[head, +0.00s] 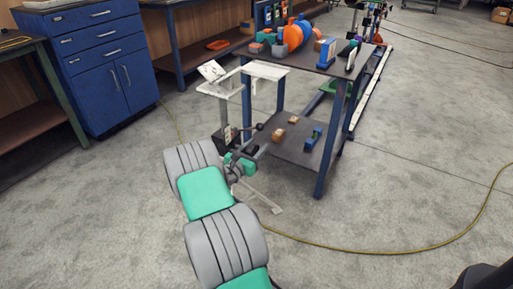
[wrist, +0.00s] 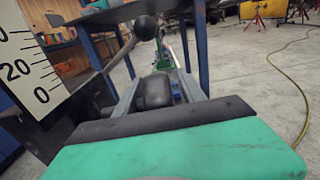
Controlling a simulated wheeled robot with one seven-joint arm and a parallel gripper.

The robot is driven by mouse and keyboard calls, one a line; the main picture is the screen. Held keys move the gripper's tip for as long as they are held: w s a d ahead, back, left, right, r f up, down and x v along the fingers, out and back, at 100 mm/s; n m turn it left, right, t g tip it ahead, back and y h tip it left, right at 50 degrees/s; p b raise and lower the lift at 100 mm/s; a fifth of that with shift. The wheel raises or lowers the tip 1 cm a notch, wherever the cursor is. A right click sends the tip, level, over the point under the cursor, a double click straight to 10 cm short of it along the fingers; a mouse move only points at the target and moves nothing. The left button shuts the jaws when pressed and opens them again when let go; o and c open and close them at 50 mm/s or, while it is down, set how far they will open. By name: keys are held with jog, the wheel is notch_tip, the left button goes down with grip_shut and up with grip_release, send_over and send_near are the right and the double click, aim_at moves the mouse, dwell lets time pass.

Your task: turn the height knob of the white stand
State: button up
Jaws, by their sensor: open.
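The white stand (head: 258,70) has a flat white top, a thin column and splayed feet on the floor. A dark block sits on its column. A round black knob (head: 260,127) sticks out to the right of the column on a short dark arm. In the wrist view the black knob (wrist: 145,27) is ahead, just above and slightly left of the jaws. My gripper (head: 247,151) is low beside the column, below the knob. In the wrist view my gripper (wrist: 157,78) is open, apart from the knob. A white scale plate (wrist: 27,62) is close at left.
A dark two-level table (head: 300,147) stands behind and right of the stand, with small blocks on its lower shelf and coloured parts on top. A blue cabinet (head: 98,62) is at back left. A yellow cable (head: 400,250) crosses the open floor at right.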

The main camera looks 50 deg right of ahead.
grip_shut()
dwell(0.3)
jog(key=shift+r+p, duration=0.2)
jog(key=shift+p, duration=0.65)
